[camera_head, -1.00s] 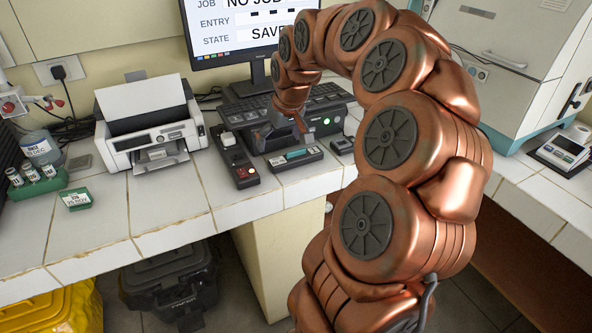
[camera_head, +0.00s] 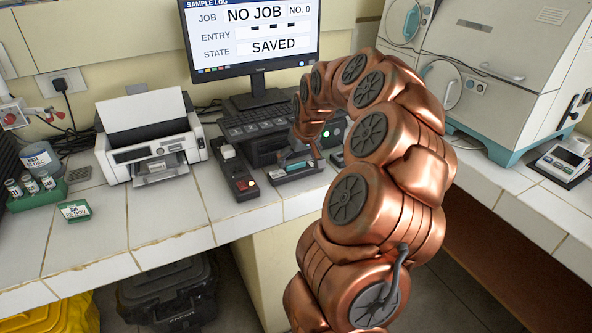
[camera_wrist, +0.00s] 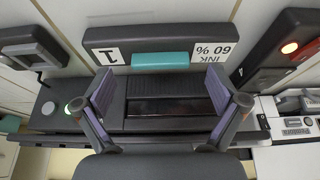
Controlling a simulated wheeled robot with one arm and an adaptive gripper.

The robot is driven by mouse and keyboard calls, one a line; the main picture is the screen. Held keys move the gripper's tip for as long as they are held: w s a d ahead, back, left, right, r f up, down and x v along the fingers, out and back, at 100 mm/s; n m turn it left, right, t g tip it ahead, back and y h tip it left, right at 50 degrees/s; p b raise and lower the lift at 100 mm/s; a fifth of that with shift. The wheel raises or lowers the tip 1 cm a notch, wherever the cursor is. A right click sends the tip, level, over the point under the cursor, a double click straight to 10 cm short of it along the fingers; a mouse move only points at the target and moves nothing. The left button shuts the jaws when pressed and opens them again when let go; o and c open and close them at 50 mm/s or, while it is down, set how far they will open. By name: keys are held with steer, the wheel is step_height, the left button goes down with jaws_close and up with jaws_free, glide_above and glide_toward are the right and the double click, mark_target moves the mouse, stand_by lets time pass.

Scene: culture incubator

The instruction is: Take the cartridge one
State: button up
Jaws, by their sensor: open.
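A teal cartridge (camera_head: 298,167) sits in a dark holder (camera_head: 310,176) on the tiled counter, in front of the black machine. In the wrist view the teal cartridge (camera_wrist: 160,58) lies across the middle of the holder (camera_wrist: 115,37), between upside-down labels reading "1" and "INK 60 %". My gripper (camera_wrist: 162,92) is open and empty. Its two purple fingers stand apart, left and right of the cartridge in the picture, and appear above and short of it. In the head view my gripper (camera_head: 292,154) is just over the holder, partly hidden by my arm.
A dark device with a red button (camera_head: 236,172) stands left of the holder. The printer (camera_head: 150,145) and green vial rack (camera_head: 40,194) are further left. The monitor (camera_head: 252,40) stands behind, showing "NO JOB". A scale (camera_head: 562,162) is at the right.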

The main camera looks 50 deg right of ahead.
steer(key=shift+w+d+f, duration=0.1)
steer(key=shift+w+f, duration=0.15)
steer(key=shift+f, duration=0.45)
steer(key=c, duration=1.5)
